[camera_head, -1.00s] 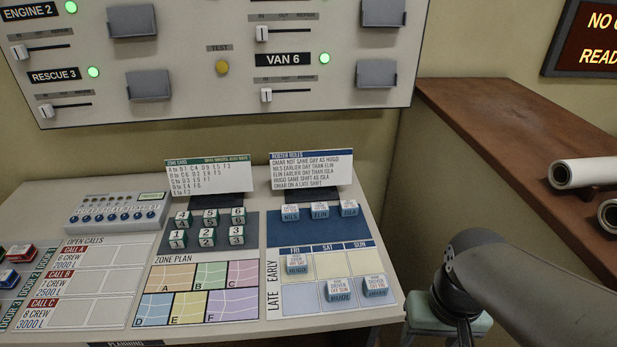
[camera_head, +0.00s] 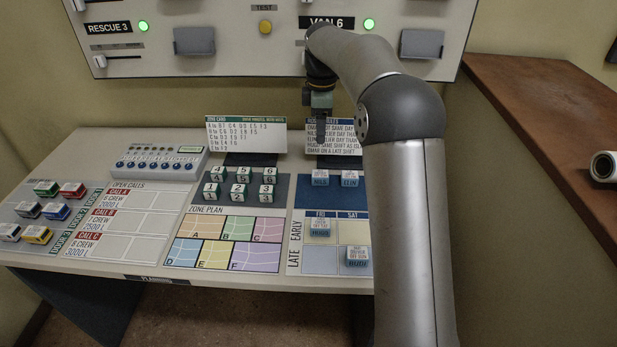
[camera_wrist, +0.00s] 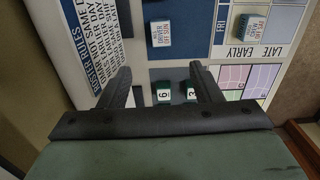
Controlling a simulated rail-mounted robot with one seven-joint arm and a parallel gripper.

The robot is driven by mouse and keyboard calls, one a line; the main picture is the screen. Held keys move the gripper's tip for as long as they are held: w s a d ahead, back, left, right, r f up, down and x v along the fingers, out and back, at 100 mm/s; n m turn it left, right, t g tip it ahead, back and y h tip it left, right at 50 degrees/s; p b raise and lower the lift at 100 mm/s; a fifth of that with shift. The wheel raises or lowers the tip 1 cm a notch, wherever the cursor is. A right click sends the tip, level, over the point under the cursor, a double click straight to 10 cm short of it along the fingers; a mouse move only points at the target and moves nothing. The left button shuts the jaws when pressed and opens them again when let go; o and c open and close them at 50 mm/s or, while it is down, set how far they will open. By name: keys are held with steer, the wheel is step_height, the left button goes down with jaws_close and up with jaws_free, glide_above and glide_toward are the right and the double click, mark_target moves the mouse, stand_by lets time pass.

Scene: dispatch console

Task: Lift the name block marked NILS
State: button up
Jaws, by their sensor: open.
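My arm hides ISLA's earlier place.
Numbered zone cubes (camera_head: 240,184) stand left of NILS. HUGO (camera_head: 319,228) is in the Friday early cell, and another block (camera_head: 357,256) is in the late row. The rules card (camera_head: 333,132) stands upright behind. A wooden counter (camera_head: 545,110) is at right.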

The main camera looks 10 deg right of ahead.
mark_target(320, 173)
step_height(320, 173, down, 16)
steer(key=shift+s+d+r+p, duration=0.15)
steer(key=shift+r+p, duration=0.1)
steer(key=shift+p, duration=0.4)
steer(key=c, duration=1.1)
